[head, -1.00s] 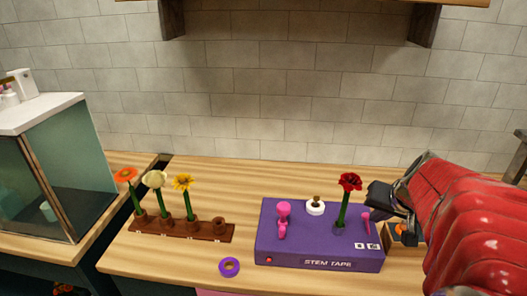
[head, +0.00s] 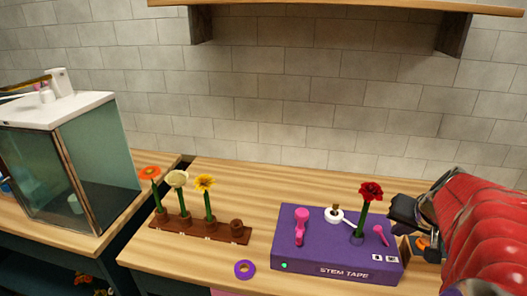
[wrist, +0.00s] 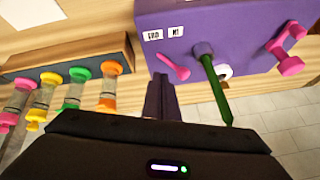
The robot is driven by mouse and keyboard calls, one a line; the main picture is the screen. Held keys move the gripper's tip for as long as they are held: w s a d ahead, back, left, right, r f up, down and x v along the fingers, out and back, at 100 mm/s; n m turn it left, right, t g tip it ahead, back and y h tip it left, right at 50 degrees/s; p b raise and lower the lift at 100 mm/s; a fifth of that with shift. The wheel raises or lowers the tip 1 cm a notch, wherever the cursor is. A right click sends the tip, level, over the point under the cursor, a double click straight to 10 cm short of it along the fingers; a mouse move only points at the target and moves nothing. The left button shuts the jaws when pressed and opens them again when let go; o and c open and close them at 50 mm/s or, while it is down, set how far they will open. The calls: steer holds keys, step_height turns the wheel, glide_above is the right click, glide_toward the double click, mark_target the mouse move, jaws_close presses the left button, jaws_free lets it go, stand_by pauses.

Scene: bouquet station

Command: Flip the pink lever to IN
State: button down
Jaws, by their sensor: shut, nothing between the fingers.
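The purple stem tape box (head: 300,262) stands on the wooden counter. Its small pink lever (head: 381,235) is at the right of its top and slants, its thicker end toward the red flower; it also shows in the wrist view (wrist: 173,67). Two small white labels (wrist: 164,33) lie beside it; the one on the flower's side seems to read IN, but the print is blurred. The red flower (head: 371,192) stands in the box top. My gripper (head: 407,212) is just right of the lever, apart from it; its fingers (wrist: 160,90) are shut and empty.
A pink crank (head: 301,226) and white tape roll (head: 335,214) are on the box; a white strip runs toward the stem. A green light (head: 284,266) shows in front. A brown flower rack (head: 230,238) and purple ring (head: 244,269) lie left. Coloured vials (wrist: 77,90) are near my gripper.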

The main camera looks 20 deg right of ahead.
stand_by(0.3)
step_height(320, 180, up, 10)
stand_by(0.6)
